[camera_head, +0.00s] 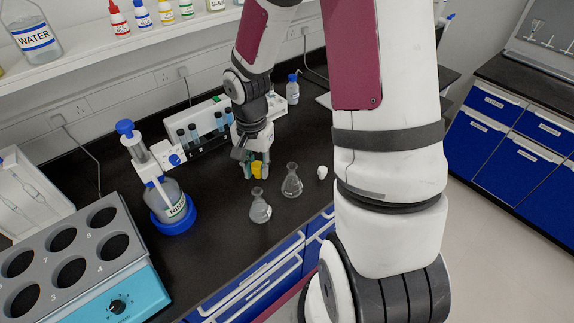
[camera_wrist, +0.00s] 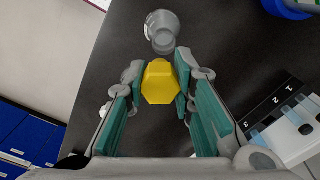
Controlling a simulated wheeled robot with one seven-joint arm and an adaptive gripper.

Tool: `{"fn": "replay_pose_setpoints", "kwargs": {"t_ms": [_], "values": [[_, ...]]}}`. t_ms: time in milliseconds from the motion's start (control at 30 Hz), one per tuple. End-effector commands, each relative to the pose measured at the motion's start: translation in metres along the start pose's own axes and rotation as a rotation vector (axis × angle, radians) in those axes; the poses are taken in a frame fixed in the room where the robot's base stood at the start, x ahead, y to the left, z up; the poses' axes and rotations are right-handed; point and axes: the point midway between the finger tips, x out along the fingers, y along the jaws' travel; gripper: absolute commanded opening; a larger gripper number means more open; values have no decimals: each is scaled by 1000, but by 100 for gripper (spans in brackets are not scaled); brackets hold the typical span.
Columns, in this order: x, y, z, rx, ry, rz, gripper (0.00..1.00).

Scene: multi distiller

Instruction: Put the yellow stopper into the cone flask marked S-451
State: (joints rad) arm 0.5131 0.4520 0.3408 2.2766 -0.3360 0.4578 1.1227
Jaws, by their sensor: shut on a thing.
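My gripper (camera_head: 257,174) is shut on the yellow stopper (camera_head: 256,169), held above the black bench. The wrist view shows the stopper (camera_wrist: 159,84) between the green finger pads, its hexagonal face towards the camera. Two clear cone flasks stand upright on the bench: a front flask (camera_head: 260,208) and a right flask (camera_head: 291,183). Both are apart from the stopper. A flask (camera_wrist: 162,30) also shows beyond the stopper in the wrist view. I cannot read S-451 on any flask.
A bottle with a blue-topped dispenser (camera_head: 172,203) stands to the left, near a multi-hole heating block (camera_head: 140,270). A rack with vials (camera_head: 200,128) is behind my gripper. A small white object (camera_head: 322,172) lies right of the flasks. The bench's front edge is close to the flasks.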

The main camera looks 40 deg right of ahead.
Motion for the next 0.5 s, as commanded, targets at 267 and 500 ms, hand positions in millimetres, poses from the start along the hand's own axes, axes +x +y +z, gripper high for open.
{"fn": "replay_pose_setpoints", "kwargs": {"t_ms": [267, 500], "values": [[7, -7, 6, -14, -1, 2, 13], [28, -7, 5, -13, -1, 0, 13]]}}
